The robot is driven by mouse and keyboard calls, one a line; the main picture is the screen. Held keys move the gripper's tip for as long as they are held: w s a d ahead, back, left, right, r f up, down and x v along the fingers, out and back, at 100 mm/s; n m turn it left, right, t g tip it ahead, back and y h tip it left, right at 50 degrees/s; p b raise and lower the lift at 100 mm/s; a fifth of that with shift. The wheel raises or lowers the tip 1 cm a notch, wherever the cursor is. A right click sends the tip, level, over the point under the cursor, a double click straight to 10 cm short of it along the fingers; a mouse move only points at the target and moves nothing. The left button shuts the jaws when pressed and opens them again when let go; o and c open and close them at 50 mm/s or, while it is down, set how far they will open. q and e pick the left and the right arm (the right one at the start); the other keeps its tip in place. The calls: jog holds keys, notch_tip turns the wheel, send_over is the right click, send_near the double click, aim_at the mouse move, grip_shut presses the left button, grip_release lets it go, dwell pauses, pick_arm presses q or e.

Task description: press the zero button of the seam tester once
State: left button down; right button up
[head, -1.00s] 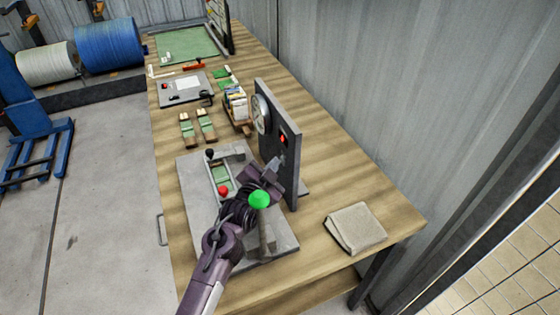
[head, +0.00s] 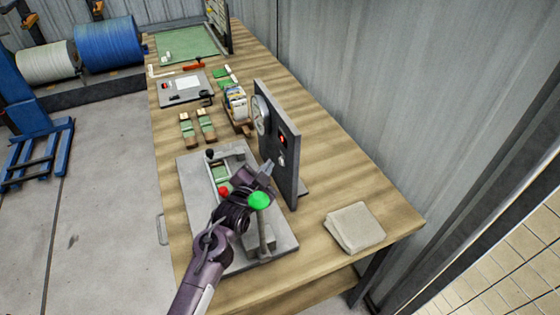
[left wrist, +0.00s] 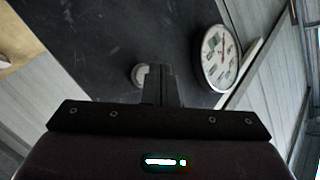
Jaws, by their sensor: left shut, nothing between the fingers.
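The seam tester stands on the bench, with a grey base plate (head: 196,190) and an upright dark panel (head: 291,178). The panel carries a round dial (head: 261,114), a small red element (head: 282,139) and a pale round button (head: 282,160) below it. I cannot read a label on the button. My left gripper (head: 268,168) is shut and empty, a little in front of the panel and just left of the pale button. In the left wrist view the shut fingers (left wrist: 161,84) point at the panel; the pale button (left wrist: 139,75) shows partly behind them and the dial (left wrist: 217,58) to the right.
A green knob (head: 259,201) on a post and a red knob (head: 223,191) rise from the tester close to my left arm. A folded cloth (head: 354,228) lies right of the tester. A box of cards (head: 236,104) and sample strips (head: 197,128) lie behind it.

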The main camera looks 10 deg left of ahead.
pick_arm(q)
jog(key=s+a, duration=0.1)
jog(key=a+p, duration=0.1)
jog(key=s+a, duration=0.1)
jog(key=a, duration=0.1)
jog(key=shift+s+p, duration=0.35)
dwell(0.6)
